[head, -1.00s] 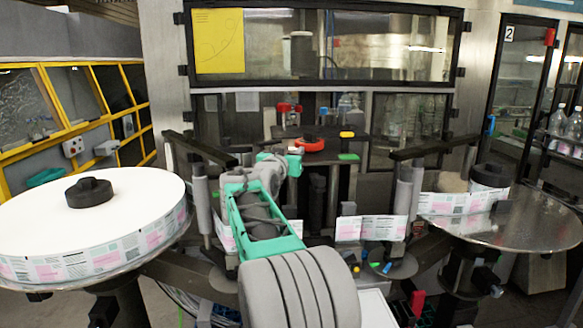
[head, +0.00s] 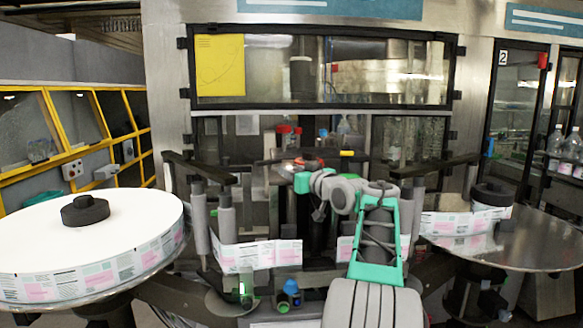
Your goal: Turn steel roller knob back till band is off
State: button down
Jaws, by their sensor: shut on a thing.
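My gripper (head: 304,173) is small and far off, at the red-topped knob (head: 311,162) in the middle of the machine. It appears shut on this knob; my wrist hides the fingertips and most of what is below. I cannot make out the steel roller itself. The printed label band (head: 256,255) runs across the front below my wrist, with my arm hiding part of it. It also shows at the right reel. The band's contact with the roller is hidden.
A full label reel (head: 125,215) stands at the left with a black hub. A steel reel plate (head: 545,237) with a small roll stands at the right. Dark bars (head: 200,166) on grey posts flank the middle. A glazed cabinet (head: 375,75) rises behind.

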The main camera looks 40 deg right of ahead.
jog(key=shift+d+r+n+y+p, duration=0.1)
jog(key=shift+n+y+p, duration=0.35)
jog(key=shift+y, duration=0.35)
jog(key=c, duration=1)
grip_release()
jog(key=shift+w, duration=0.1)
jog(key=s+b, duration=0.1)
jog(key=s, duration=0.4)
jog(key=s+b, duration=0.1)
jog(key=s, duration=0.1)
jog(key=shift+s+a+b, duration=0.3)
jog(key=shift+s+b, duration=0.05)
jog(key=shift+s, duration=0.05)
